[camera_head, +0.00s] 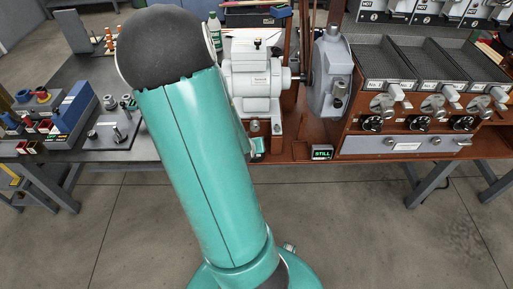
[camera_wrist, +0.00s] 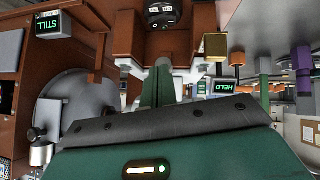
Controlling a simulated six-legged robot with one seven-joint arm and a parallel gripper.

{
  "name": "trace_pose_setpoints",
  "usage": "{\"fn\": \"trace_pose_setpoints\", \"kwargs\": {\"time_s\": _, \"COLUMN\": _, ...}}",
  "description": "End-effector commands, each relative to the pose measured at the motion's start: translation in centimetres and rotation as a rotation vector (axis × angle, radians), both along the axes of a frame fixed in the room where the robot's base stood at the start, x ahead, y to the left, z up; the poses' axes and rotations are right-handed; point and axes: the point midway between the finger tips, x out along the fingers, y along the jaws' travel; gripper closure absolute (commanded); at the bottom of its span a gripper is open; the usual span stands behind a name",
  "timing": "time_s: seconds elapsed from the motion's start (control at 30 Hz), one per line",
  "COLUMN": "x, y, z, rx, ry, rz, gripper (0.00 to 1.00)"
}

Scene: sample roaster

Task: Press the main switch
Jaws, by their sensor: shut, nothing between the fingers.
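My gripper (camera_wrist: 164,76) shows in the wrist view as green fingers held together, with nothing seen between them. The fingertips are at a grey rounded part below a brown block; I cannot tell whether they touch it. A dark round fitting with two small white labels (camera_wrist: 163,13) sits beyond the fingertips at the top of the wrist view. It may be the main switch, but I cannot tell for sure. In the head view my teal arm hides most of my gripper and part of the machine's left side.
A small display reading STILL (camera_head: 322,152) sits on the brown bench front. A white motor (camera_head: 250,75) and mesh trays (camera_head: 380,62) stand on the bench. A brass block (camera_wrist: 215,46) is close right of the fingers.

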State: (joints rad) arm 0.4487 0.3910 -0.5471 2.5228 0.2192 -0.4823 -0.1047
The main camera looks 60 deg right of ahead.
Motion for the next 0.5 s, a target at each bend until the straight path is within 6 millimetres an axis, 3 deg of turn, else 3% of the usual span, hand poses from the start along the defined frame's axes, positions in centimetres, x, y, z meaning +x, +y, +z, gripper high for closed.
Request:
{"fn": "trace_pose_setpoints", "kwargs": {"time_s": 0.17, "x": 0.2, "y": -1.0, "z": -0.9, "rx": 0.0, "ry": 0.003, "rz": -0.003, "gripper": 1.0}}
{"fn": "trace_pose_setpoints", "kwargs": {"time_s": 0.5, "x": 1.3, "y": -4.9, "z": -4.7, "rx": 0.002, "ry": 0.003, "rz": -0.001, "gripper": 1.0}}
